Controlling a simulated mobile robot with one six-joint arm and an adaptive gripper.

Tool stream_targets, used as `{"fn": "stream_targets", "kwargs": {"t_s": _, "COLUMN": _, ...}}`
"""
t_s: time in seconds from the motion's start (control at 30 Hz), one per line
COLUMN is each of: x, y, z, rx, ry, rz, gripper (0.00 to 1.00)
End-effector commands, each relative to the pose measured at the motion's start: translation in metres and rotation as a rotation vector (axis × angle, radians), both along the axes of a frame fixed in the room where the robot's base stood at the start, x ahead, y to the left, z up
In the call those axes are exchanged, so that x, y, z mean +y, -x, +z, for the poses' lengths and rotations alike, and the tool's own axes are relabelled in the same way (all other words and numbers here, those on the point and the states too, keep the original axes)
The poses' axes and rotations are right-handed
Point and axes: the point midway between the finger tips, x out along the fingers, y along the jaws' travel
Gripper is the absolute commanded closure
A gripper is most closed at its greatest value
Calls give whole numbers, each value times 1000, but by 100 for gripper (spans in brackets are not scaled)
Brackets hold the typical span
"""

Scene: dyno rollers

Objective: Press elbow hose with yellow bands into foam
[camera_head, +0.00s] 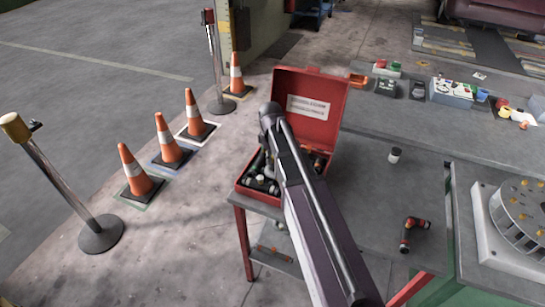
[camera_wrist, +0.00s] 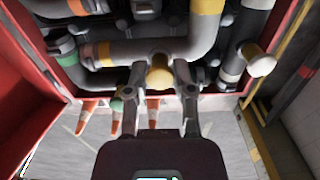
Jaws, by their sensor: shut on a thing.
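In the wrist view, a grey elbow hose (camera_wrist: 206,33) with a yellow band at its upper end and an orange-yellow band at its left end lies across my fingertips. My gripper (camera_wrist: 160,78) is shut on this hose near its middle. A yellow round knob (camera_wrist: 160,66) shows between the fingers. The open red case (camera_head: 240,186) stands at the table's left end, its lid (camera_head: 305,118) raised. Dark and grey fittings lie inside; I cannot make out the foam or whether the hose is seated.
A black elbow with red ends (camera_head: 411,235) and a small white-capped jar (camera_head: 395,155) stand on the grey table (camera_head: 375,200). A grey round fixture (camera_head: 520,220) is at right. Several cones (camera_head: 140,180) stand on the floor at left. The table's middle is mostly clear.

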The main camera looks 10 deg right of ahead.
Motion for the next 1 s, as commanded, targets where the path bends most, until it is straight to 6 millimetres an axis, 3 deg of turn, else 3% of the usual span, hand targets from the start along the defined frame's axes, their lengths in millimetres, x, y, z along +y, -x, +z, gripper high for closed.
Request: {"fn": "stream_targets", "kwargs": {"t_s": 1.0, "x": -1, "y": 0, "z": -9, "rx": 0, "ry": 0, "rz": -1, "gripper": 100}}
